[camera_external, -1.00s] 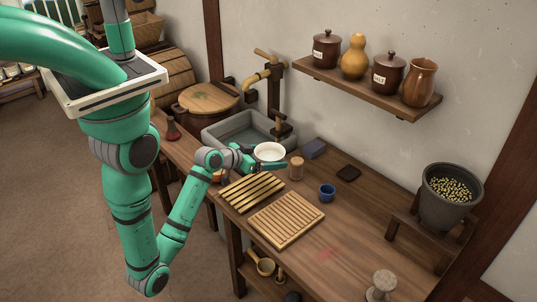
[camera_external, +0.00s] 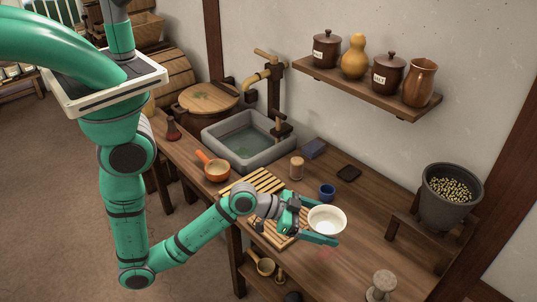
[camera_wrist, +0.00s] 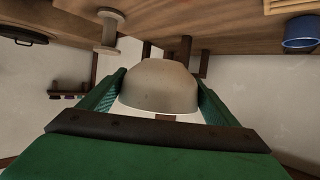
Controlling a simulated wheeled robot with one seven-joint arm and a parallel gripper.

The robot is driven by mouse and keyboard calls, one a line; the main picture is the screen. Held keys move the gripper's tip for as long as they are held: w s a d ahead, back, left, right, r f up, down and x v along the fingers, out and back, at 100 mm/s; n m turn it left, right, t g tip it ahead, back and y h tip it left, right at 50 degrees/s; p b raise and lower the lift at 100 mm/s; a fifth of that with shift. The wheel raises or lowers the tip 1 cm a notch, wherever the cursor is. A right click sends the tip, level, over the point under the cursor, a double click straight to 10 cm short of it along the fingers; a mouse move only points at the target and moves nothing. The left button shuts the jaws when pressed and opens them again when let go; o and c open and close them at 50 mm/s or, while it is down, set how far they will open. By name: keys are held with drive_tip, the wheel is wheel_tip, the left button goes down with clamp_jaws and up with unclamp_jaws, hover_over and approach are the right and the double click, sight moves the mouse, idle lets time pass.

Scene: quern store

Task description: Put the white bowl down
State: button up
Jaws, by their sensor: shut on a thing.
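The white bowl (camera_external: 327,221) is held between the two green fingers of my gripper (camera_external: 318,224), with its opening facing up in the external view. It is over the right part of the wooden counter (camera_external: 375,225), just right of the slatted racks. I cannot tell for sure how high above the counter it is. In the wrist view, the bowl (camera_wrist: 160,85) fills the middle between the green fingers of my gripper (camera_wrist: 158,100), which press on its sides. The wrist view looks upside down, with the counter at the top.
Two slatted wooden racks (camera_external: 262,180) lie left of the bowl. A blue cup (camera_external: 327,191) and a wooden jar (camera_external: 297,166) stand behind it. A grey pot of grain (camera_external: 450,197) stands at right, a wooden spool (camera_external: 381,284) at front right. The counter right of the bowl is clear.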

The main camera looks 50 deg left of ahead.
drive_tip(key=w+a+x, duration=0.1)
drive_tip(key=x, duration=0.9)
hover_over(360, 251)
drive_tip(key=f, duration=0.5)
drive_tip(key=shift+s+a, duration=0.1)
drive_tip(key=shift+s, duration=0.15)
drive_tip(key=shift+w+f, duration=0.2)
drive_tip(key=shift+f, duration=0.2)
drive_tip(key=shift+w+f, duration=0.1)
drive_tip(key=shift+f, duration=1.5)
drive_tip(key=shift+f, duration=0.2)
drive_tip(key=o, duration=1.3)
drive_tip(key=shift+c, duration=0.2)
